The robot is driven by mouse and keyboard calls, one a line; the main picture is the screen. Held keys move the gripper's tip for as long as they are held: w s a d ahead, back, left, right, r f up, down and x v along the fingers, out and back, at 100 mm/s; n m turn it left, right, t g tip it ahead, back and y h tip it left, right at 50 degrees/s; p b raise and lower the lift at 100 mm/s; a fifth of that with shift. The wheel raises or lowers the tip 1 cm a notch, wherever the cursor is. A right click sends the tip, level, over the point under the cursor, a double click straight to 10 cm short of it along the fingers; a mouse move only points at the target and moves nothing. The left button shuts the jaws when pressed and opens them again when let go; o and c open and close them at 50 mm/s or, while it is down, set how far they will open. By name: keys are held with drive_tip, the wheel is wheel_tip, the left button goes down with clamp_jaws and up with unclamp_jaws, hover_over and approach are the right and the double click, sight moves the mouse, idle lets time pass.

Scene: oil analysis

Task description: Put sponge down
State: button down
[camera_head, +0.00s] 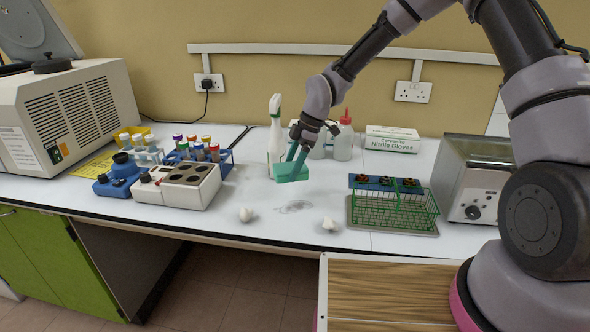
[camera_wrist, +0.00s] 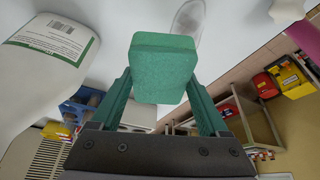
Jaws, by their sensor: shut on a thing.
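The green sponge (camera_head: 291,173) is between the fingers of my gripper (camera_head: 298,158), over the white bench beside the white spray bottle (camera_head: 275,140). In the wrist view the sponge (camera_wrist: 162,68) shows as a rounded green block between the two green fingers of my gripper (camera_wrist: 162,90), which is shut on it. The sponge is at or just above the bench top; I cannot tell whether it touches. The spray bottle also fills the upper left of the wrist view (camera_wrist: 45,60).
A grey smear (camera_head: 295,207) lies on the bench between two crumpled white pieces (camera_head: 246,215) (camera_head: 329,224). Plastic bottles (camera_head: 343,140) stand behind my gripper. A green wire rack (camera_head: 395,211) is to the right, a white block heater (camera_head: 177,186) to the left.

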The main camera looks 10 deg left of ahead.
idle(0.4)
drive_tip(key=w+d+r+m+t, duration=0.2)
drive_tip(key=w+d+m, duration=0.2)
drive_tip(key=w+d, duration=0.5)
hover_over(319, 182)
drive_tip(key=d, duration=0.1)
drive_tip(key=shift+m, duration=0.3)
drive_tip(key=f, duration=0.5)
drive_tip(key=shift+s+d+f, duration=0.2)
drive_tip(key=shift+f, duration=2.2)
drive_tip(key=shift+f, duration=0.15)
unclamp_jaws()
